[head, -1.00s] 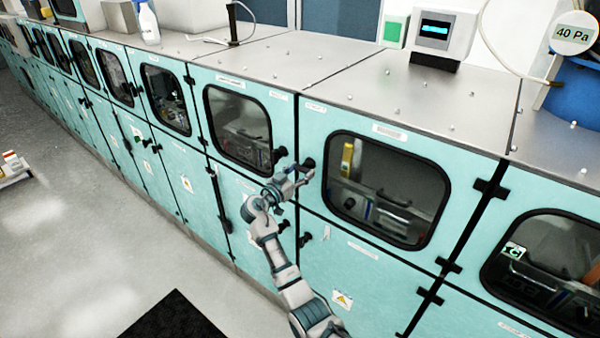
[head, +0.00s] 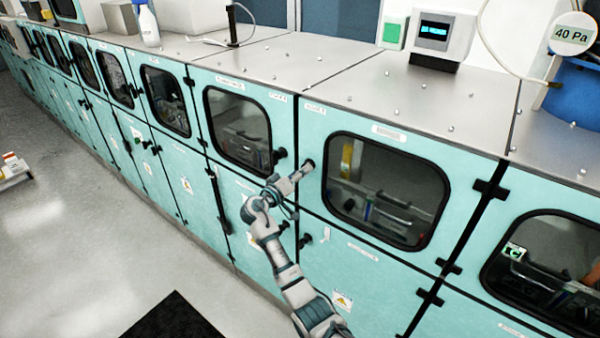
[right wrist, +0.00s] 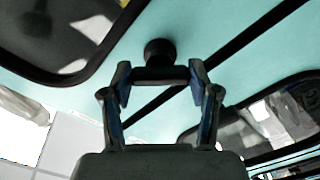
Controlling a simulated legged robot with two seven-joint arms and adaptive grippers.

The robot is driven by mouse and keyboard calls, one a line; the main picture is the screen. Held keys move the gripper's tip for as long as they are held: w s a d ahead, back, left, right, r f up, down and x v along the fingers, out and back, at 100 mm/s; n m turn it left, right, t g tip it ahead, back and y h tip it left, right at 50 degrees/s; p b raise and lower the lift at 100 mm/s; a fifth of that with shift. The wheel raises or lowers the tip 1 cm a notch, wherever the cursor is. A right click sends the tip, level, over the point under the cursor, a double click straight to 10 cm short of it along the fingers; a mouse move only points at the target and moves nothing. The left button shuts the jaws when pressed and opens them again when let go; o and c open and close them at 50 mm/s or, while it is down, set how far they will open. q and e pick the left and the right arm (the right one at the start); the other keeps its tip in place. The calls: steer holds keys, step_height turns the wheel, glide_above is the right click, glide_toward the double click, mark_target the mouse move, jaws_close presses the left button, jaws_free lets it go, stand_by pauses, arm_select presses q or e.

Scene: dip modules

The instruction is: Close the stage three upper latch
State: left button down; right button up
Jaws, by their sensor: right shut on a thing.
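The upper latch is a black knob with a dark bar (right wrist: 160,50) on the left edge of a teal upper door (head: 318,118); its knob end shows in the head view (head: 308,164). My right gripper (head: 299,174) reaches up to it from below. In the right wrist view my right gripper (right wrist: 160,76) has its two fingers on either side of the dark bar, shut on it; the round knob shows beyond. The door looks flush with the cabinet front. My left gripper is not in view.
A neighbouring black latch (head: 280,154) sits close to the left on the adjacent door. A lower latch (head: 305,240) is below, near my forearm. The windowed door (head: 386,190) is to the right. Open floor (head: 90,260) lies to the left.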

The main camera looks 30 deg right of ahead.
steer(key=n+p, duration=0.2)
steer(key=n, duration=0.6)
steer(key=shift+r+n+p, duration=0.1)
steer(key=shift+n+p, duration=0.2)
steer(key=shift+n, duration=0.1)
stand_by(0.4)
steer(key=o, duration=0.9)
steer(key=shift+o, duration=1.3)
steer(key=shift+w, duration=0.15)
steer(key=shift+w+f, duration=0.1)
steer(key=shift+f, duration=0.1)
